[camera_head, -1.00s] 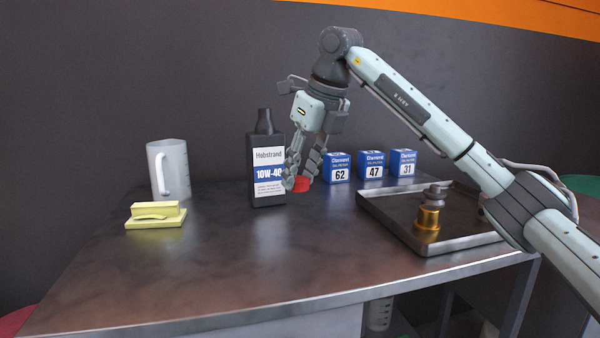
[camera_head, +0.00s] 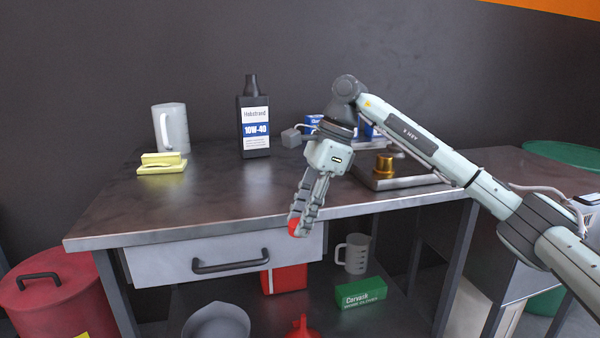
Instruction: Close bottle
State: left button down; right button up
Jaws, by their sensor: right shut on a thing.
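A black oil bottle (camera_head: 254,122) labelled 10W-40 stands upright at the back of the workbench. Its tapered neck shows no red cap on top. My right gripper (camera_head: 297,226) is shut on a small red cap (camera_head: 293,228), partly hidden by the fingers. From this view the gripper and cap appear over or just in front of the bench's front edge, to the right of and nearer than the bottle. My left gripper is not in view.
A metal tray (camera_head: 405,183) and blue boxes (camera_head: 312,122) are at right, partly behind my arm. A drawer (camera_head: 220,259) and a lower shelf with several items are below.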

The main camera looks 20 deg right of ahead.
jog(key=s+f+n+g+h, duration=0.4)
jog(key=s+f+n, duration=0.7)
jog(key=n, duration=0.7)
notch_tip(320, 180, down, 3)
jog(key=shift+s+r+g, duration=0.1)
jog(key=shift+s+g, duration=0.1)
jog(key=shift+g, duration=0.1)
jog(key=shift+a, duration=0.1)
